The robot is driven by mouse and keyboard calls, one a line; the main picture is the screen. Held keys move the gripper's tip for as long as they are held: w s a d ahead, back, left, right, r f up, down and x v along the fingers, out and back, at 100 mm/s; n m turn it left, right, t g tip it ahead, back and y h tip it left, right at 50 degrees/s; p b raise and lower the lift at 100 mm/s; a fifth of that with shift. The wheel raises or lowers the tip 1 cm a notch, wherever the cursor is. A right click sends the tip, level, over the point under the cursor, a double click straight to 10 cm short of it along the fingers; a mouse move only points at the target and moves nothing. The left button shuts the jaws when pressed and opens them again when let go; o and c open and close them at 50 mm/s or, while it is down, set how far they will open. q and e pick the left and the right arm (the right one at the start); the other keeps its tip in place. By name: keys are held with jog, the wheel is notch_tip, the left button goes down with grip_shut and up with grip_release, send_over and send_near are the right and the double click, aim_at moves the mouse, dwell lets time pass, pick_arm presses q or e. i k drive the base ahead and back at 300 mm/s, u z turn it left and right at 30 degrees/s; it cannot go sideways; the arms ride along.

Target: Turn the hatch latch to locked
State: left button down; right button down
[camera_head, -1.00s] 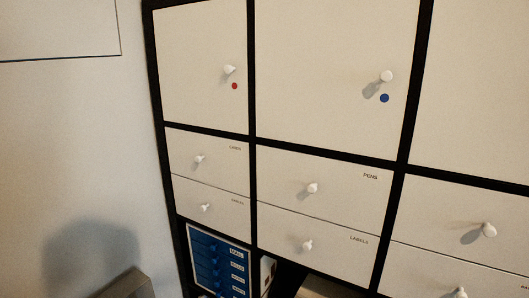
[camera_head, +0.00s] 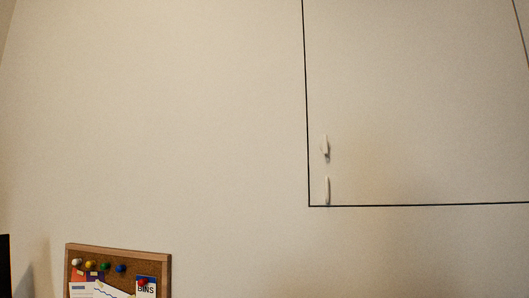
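The hatch (camera_head: 420,100) is a pale panel outlined by a thin dark line in the wall, at the upper right of the head view. Near its lower left corner are two small white fittings, one above the other. The upper one (camera_head: 325,146) looks like a small latch or knob. The lower one (camera_head: 327,190) is a slim upright bar, like a handle. I cannot tell which is the latch or how it is set. Neither of my grippers is in view.
A cork board (camera_head: 118,272) with coloured pins, papers and a card reading "BINS" hangs at the lower left. A dark edge (camera_head: 4,265) shows at the far left. The wall between is bare.

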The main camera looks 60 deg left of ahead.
aim_at(325, 145)
jog(key=u, duration=1.9)
jog(key=k, duration=1.15)
jog(key=z, duration=0.2)
jog(key=i, duration=1.55)
jog(key=u, duration=0.75)
